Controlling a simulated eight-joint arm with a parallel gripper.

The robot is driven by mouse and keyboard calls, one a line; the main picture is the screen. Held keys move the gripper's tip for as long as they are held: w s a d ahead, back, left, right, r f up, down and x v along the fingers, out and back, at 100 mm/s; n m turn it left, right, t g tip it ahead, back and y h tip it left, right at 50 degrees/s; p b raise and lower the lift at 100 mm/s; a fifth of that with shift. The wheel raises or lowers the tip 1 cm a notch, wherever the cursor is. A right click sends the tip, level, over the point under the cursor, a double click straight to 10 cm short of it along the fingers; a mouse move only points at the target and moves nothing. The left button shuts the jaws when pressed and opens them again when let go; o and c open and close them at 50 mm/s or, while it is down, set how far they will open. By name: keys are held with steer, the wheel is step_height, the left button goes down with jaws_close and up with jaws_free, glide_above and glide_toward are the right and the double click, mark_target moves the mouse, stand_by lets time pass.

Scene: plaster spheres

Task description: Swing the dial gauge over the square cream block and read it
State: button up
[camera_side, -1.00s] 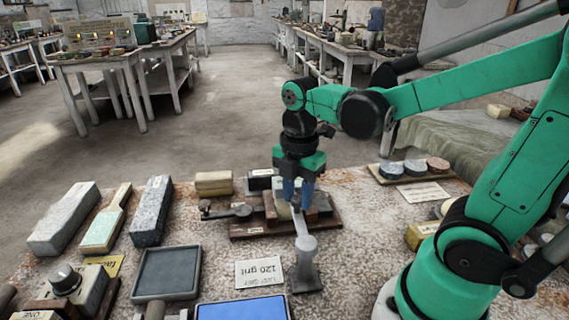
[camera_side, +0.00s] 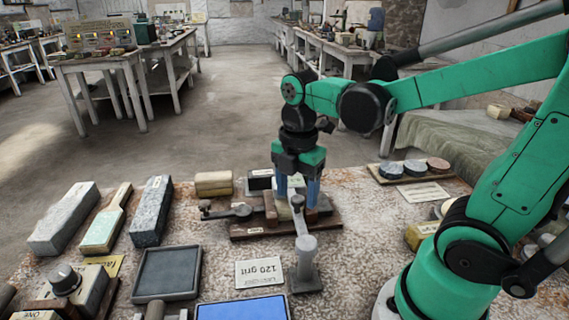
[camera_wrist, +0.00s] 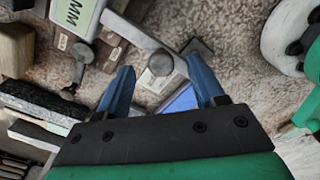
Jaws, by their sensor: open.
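The dial gauge (camera_side: 304,246) seems to be the grey post on a square foot, with a swing arm reaching back to a small round end between my fingers. In the wrist view its round post top (camera_wrist: 160,63) and arm show beyond the fingertips. A pale cream block (camera_side: 283,211) sits on the dark wooden base (camera_side: 262,232), just behind the arm's end and partly hidden. I cannot tell whether the arm's end is over it. My gripper (camera_side: 297,196) points down with its blue fingers spread on either side of the arm's end, apparently holding nothing.
A "120 grit" card (camera_side: 260,273) lies left of the post. A grey tray (camera_side: 167,272) and long stone blocks (camera_side: 152,211) stand further left. A blue-topped slab (camera_side: 243,312) is at the front. Round discs (camera_side: 415,167) sit on a board at back right.

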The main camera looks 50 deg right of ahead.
mark_target(295, 199)
steer(key=shift+r, duration=2.4)
steer(key=m, duration=0.2)
steer(key=t, duration=0.1)
steer(key=shift+a+f+m, duration=0.25)
steer(key=shift+f+m, duration=0.05)
steer(key=shift+m, duration=0.1)
steer(key=m+t, duration=0.2)
steer(key=m, duration=0.3)
steer(key=w+a+f+m+t, duration=0.1)
steer(key=m+t, duration=0.1)
steer(key=m, duration=0.3)
steer(key=a+f+m+t, duration=0.1)
steer(key=m+t, duration=0.1)
steer(key=m, duration=0.3)
steer(key=shift+w+a, duration=0.2)
